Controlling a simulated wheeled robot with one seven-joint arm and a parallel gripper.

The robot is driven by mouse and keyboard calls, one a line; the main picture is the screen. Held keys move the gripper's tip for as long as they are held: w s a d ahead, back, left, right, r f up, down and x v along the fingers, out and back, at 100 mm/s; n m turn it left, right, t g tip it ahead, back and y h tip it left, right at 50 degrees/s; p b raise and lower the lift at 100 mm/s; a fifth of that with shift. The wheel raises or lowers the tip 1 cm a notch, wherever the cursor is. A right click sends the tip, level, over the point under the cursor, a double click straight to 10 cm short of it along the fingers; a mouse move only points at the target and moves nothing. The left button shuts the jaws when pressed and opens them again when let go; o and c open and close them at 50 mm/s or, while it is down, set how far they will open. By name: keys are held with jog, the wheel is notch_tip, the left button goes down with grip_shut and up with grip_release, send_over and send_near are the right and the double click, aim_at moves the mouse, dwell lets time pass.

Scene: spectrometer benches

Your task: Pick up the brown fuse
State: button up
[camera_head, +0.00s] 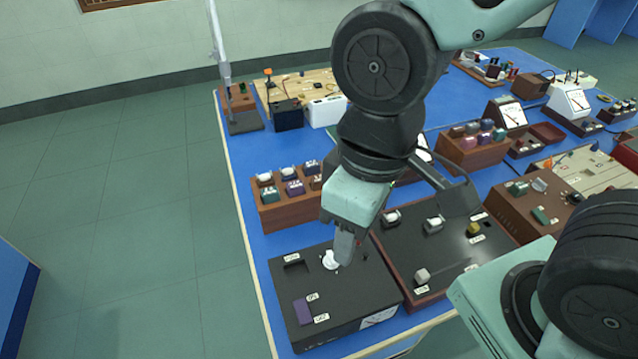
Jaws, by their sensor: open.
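A small brown block that looks like the brown fuse (316,183) sits at the right end of the front row in a wooden rack (290,213), just left of my arm. Another brownish block (457,131) stands in a second wooden rack further back; I cannot tell for sure which is the fuse meant. My gripper (346,248) is open and points down over the black box (350,310), in front of and to the right of the near rack. Only one finger shows clearly, close to a white knob (330,260); I cannot tell whether it touches. I see nothing held.
A purple block (303,311) sits on the black box. A dark panel (440,255) with several small blocks lies to the right. The second rack (478,152) and meters stand behind. A metal stand (222,60) rises at the back left. Blue tabletop (235,165) is bare along the left edge.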

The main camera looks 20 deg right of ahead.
jog(key=w+f+n+y+b, duration=0.15)
jog(key=w+n, duration=0.35)
jog(key=w, duration=1)
jog(key=n+b, duration=0.3)
jog(key=n, duration=0.2)
send_near(319, 178)
jog(key=shift+y, duration=0.55)
jog(key=shift+d+p+x, duration=0.15)
jog(key=shift+p+x, duration=0.65)
jog(key=shift+x, duration=0.65)
jog(key=shift+d+p+x, duration=0.2)
jog(key=shift+p+x, duration=0.55)
jog(key=shift+x, duration=0.65)
jog(key=shift+d+p+x, duration=0.15)
jog(key=shift+p+x, duration=0.65)
jog(key=shift+x, duration=0.65)
jog(key=shift+f, duration=0.15)
jog(key=shift+c, duration=0.3)
jog(key=c, duration=1)
